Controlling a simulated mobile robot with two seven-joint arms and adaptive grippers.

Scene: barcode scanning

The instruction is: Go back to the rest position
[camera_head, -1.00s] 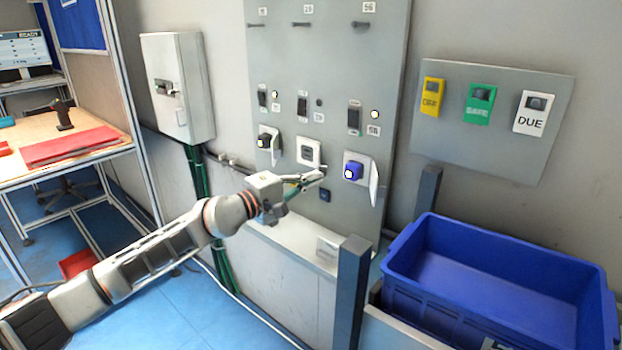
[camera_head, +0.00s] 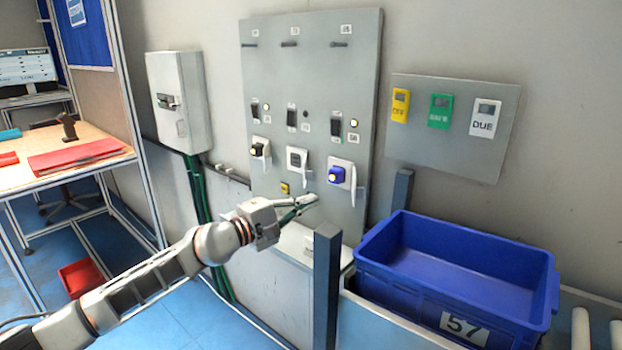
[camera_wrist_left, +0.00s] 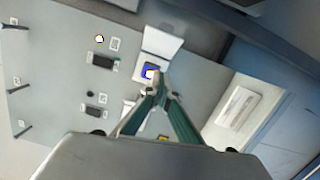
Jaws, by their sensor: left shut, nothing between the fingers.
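My left gripper (camera_head: 308,204) is shut and empty in front of the lower part of the grey wall panel (camera_head: 268,80). It is below the white socket with the blue plug (camera_head: 337,174) and apart from it as far as the head view shows. In the left wrist view its closed fingertips (camera_wrist_left: 160,82) line up just below the blue plug (camera_wrist_left: 150,72); the distance in depth is unclear. The left arm reaches in from the lower left. My right gripper does not show.
A blue crate (camera_head: 548,290) labelled 57 stands at the right behind a dark post (camera_head: 327,290). A small board (camera_head: 420,150) with yellow, green and white tags hangs above it. A table (camera_head: 100,165) with a red folder (camera_head: 75,152) is at the left.

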